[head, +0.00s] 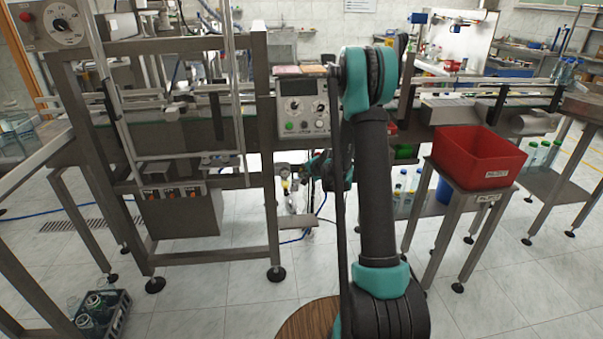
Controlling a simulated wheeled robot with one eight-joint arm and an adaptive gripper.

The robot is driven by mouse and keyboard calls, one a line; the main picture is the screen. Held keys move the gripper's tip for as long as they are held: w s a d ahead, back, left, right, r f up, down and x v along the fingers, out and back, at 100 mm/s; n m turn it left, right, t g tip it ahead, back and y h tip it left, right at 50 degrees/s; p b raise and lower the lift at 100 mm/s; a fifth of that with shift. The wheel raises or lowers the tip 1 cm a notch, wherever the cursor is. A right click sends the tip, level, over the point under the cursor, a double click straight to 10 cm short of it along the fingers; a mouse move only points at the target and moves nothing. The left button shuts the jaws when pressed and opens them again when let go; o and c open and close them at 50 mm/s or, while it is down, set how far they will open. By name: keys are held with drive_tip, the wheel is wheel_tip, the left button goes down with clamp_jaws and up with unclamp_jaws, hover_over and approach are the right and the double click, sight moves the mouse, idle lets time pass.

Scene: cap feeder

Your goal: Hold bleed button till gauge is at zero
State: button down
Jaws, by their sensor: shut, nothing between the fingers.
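The air unit (287,178) hangs low behind the right leg of the steel frame. It has a small round dial, which looks like the gauge (283,169), and a yellowish part below it. The dial is too small to read. My gripper (308,170) is low beside this unit, just to its right, small and partly hidden behind my own arm. It is shut and empty. I cannot make out the bleed button, nor whether the fingertips touch it.
A control box (303,106) is mounted above on the frame. A red bin (478,157) stands on a small steel stand (470,195) at right. A crate of jars (103,318) is on the floor at lower left. Blue hoses lie on the tiles, otherwise the central floor is clear.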

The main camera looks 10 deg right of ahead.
drive_tip(key=shift+w, duration=0.1)
drive_tip(key=shift+w, duration=0.3)
drive_tip(key=shift+w, duration=0.4)
idle(0.8)
drive_tip(key=shift+s, duration=0.15)
idle(1.8)
drive_tip(key=shift+s, duration=0.65)
drive_tip(key=shift+s, duration=0.1)
drive_tip(key=s, duration=0.4)
drive_tip(key=shift+s, duration=0.4)
